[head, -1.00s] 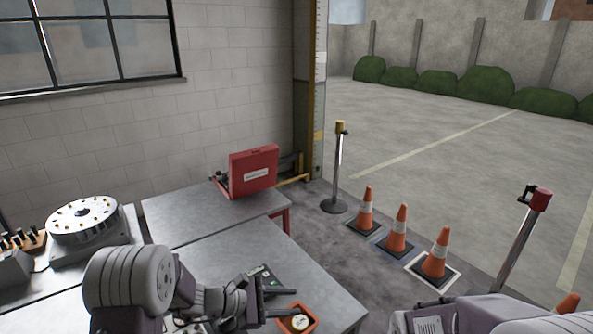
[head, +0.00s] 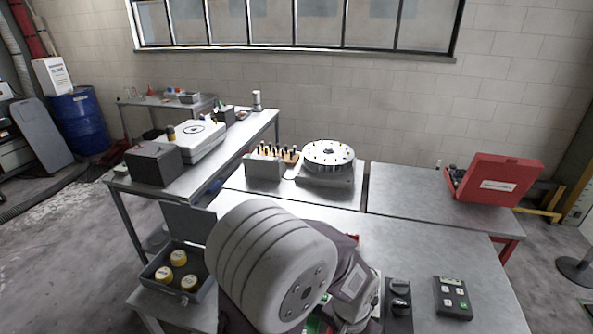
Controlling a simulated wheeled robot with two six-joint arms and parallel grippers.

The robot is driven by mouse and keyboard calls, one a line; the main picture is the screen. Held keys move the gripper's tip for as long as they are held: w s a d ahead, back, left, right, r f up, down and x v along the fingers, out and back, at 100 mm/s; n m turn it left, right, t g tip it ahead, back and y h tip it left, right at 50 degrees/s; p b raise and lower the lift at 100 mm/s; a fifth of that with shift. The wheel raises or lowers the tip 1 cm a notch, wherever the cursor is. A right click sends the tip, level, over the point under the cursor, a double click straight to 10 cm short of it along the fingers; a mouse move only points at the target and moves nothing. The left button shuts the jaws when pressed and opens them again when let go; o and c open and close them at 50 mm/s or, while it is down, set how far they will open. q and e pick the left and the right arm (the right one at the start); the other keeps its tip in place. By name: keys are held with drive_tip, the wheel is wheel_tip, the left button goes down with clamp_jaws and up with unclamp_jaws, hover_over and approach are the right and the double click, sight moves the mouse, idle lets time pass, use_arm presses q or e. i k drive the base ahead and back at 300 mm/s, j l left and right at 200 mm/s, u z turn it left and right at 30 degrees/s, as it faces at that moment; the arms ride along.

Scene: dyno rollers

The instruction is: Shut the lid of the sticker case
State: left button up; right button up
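A red case (head: 497,180) with a white label stands at the right end of the back bench; the label is too small to read. Its lid panel stands raised, and small dark items show beside it at the left. A grey case (head: 181,272) at lower left also has its lid up, with yellow-topped round items inside. I cannot tell from lettering which is the sticker case. My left arm fills the lower middle, between the two cases; its fingers do not show. My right gripper is out of view.
A round indexed dial (head: 328,155) and a rack of small tools (head: 270,163) stand on the middle bench. A button box (head: 452,298) lies on the near bench. The bench top (head: 405,190) left of the red case is bare.

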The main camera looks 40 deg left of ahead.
sight(184, 221)
drive_tip(key=u, duration=2.5)
